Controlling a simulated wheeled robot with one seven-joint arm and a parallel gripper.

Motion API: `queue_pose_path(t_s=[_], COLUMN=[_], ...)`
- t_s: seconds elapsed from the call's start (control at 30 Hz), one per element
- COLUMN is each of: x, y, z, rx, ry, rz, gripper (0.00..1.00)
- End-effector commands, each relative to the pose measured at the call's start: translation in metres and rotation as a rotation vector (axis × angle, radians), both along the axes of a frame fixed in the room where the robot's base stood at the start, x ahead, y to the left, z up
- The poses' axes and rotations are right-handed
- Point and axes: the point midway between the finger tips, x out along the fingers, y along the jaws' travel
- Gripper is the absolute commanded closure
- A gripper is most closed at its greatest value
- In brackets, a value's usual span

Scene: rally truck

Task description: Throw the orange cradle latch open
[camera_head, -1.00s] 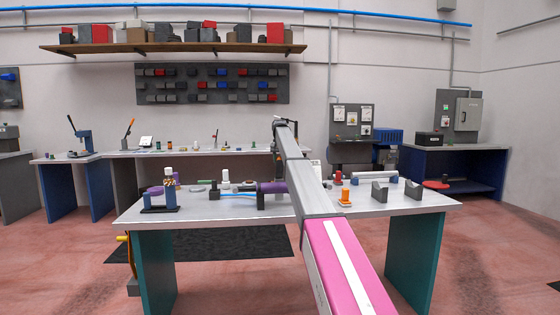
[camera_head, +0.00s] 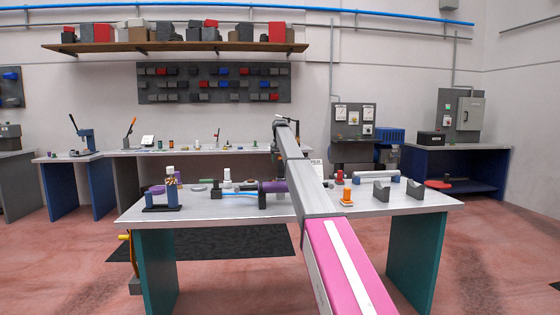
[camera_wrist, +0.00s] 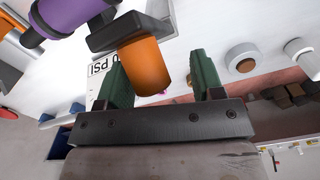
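In the wrist view, the orange latch grip (camera_wrist: 145,67) is a short rounded cylinder fixed to a dark grey plate (camera_wrist: 118,32). My gripper (camera_wrist: 157,62) is open, with one green finger on each side of the orange grip. The grip is nearer the left finger, and I cannot tell whether they touch. A purple cylinder (camera_wrist: 72,14) lies beside the plate at upper left. In the head view, the purple cylinder (camera_head: 272,186) lies on the front table (camera_head: 230,207). My arm hides the latch there, and my gripper cannot be made out.
A separate orange-capped item (camera_head: 347,192) and grey V-blocks (camera_head: 382,191) stand right of my arm. A blue stand (camera_head: 162,198) is at the table's left. The wrist view shows a white "PSI" label (camera_wrist: 98,80) and a round tan knob (camera_wrist: 241,57).

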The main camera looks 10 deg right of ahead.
Motion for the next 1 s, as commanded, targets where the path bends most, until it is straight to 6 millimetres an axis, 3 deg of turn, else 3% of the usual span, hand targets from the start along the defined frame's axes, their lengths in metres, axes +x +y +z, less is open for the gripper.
queue_pose_path(t_s=[0.37, 1.0], x=[0.001, 0.033], y=[-0.001, -0.002], z=[0.001, 0.02], rx=[0.0, -0.001], ry=[0.0, 0.0], rz=[-0.001, -0.001], gripper=[0.4, 0.4])
